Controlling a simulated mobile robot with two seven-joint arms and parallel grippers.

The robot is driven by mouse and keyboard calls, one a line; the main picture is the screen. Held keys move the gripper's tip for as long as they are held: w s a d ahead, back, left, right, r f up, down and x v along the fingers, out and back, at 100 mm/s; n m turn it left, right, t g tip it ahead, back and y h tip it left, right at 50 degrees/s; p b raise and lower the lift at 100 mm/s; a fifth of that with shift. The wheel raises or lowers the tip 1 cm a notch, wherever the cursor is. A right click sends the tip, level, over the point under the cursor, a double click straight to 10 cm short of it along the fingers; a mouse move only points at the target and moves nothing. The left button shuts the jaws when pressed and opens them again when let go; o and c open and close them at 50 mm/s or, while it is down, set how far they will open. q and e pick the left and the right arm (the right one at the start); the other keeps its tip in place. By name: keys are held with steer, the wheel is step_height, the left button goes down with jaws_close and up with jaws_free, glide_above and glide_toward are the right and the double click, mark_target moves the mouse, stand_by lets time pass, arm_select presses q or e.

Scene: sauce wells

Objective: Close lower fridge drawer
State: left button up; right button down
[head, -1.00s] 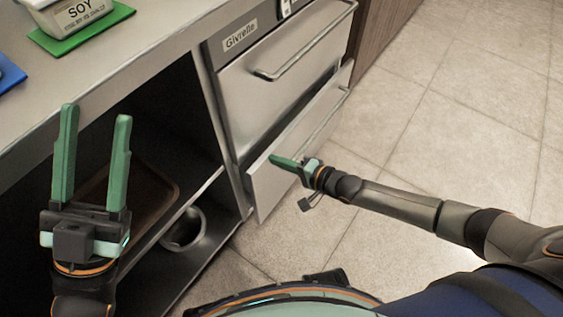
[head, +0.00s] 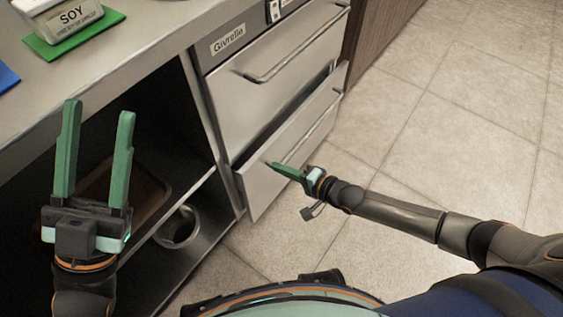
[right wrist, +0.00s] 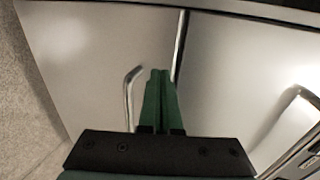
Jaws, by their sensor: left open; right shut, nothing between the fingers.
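The lower fridge drawer (head: 262,186) stands slightly out from the fridge, with a gap along its top edge. Its bar handle (head: 312,130) runs along the front. My right gripper (head: 270,165) is shut and empty, its fingertips at the drawer front, left of the handle; I cannot tell for sure whether they touch. In the right wrist view the shut green fingers (right wrist: 160,80) point at the drawer front (right wrist: 85,55), beside the handle (right wrist: 130,90). My left gripper (head: 97,115) is open and empty, in front of the open shelves.
The upper drawer (head: 275,75) is closed, with its own handle (head: 290,50). The counter (head: 120,62) carries a soy container (head: 65,20) on a green mat (head: 45,50). A tray (head: 145,185) and a round metal pot (head: 178,230) sit on the shelves. The tiled floor (head: 440,140) is clear.

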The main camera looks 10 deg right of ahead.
steer(key=p+v, duration=0.3)
steer(key=v, duration=0.6)
step_height(320, 180, up, 2)
steer(key=s+a+n+y, duration=0.1)
steer(key=a+n+y, duration=0.15)
steer(key=n, duration=1.15)
steer(key=m+h+b, duration=0.2)
steer(key=m+b, duration=0.3)
steer(key=m, duration=2.7)
glide_toward(257, 162)
steer(key=x, duration=0.5)
steer(key=shift+w+a+f, duration=0.2)
steer(key=shift+w+a+h, duration=0.25)
steer(key=shift+w+a, duration=0.05)
